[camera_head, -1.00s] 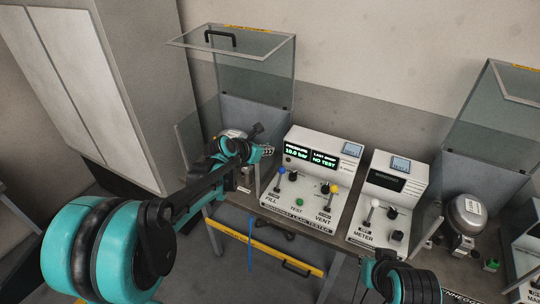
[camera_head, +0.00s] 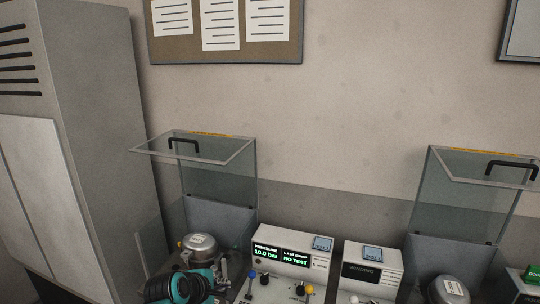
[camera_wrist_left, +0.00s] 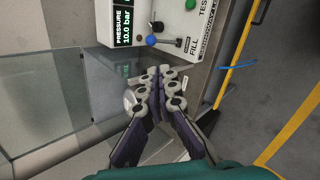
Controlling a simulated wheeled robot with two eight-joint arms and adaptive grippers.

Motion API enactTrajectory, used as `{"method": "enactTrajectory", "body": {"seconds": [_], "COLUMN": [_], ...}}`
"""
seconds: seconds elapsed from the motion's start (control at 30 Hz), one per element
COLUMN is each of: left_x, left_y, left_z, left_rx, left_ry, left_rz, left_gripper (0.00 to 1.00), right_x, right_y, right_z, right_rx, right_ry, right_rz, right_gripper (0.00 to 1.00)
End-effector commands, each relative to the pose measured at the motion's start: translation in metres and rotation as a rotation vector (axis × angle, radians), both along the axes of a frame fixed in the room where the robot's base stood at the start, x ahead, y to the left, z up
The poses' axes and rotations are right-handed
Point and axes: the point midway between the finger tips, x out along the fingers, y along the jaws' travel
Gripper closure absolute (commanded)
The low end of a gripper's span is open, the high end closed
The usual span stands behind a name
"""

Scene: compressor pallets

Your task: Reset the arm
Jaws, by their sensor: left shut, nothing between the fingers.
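My left arm shows at the bottom of the head view as a teal and black part in front of the left test station; its fingertips are not clear there. In the left wrist view my left gripper (camera_wrist_left: 160,88) is shut and empty, its two fingers together. It is apart from the leak tester (camera_wrist_left: 180,22), near the lever with the blue knob (camera_wrist_left: 151,40). My right gripper is not in view.
The leak tester (camera_head: 291,253) reads 10.0 bar and NO TEST. A silver compressor (camera_head: 200,247) sits left of it under a raised clear lid (camera_head: 205,148). The meter (camera_head: 372,262) and a second compressor (camera_head: 449,290) stand right. A tall cabinet (camera_head: 95,130) is at left.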

Motion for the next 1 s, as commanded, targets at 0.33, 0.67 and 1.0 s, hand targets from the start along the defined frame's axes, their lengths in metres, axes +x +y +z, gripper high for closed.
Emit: {"method": "enactTrajectory", "body": {"seconds": [0.33,0.67,1.0], "left_x": [-0.156,-0.2,-0.199], "left_y": [0.033,0.048,0.048], "left_z": [-0.05,-0.075,-0.074], "left_rx": [0.926,1.221,1.221], "left_ry": [-0.099,-0.1,-0.101], "left_rz": [-0.836,-1.165,-1.165], "left_gripper": [1.0,1.0,1.0], "right_x": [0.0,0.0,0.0], "right_y": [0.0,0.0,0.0], "right_z": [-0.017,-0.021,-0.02], "right_rx": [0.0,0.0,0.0], "right_ry": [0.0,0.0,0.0], "right_rz": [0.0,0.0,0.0], "right_gripper": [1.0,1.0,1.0]}}
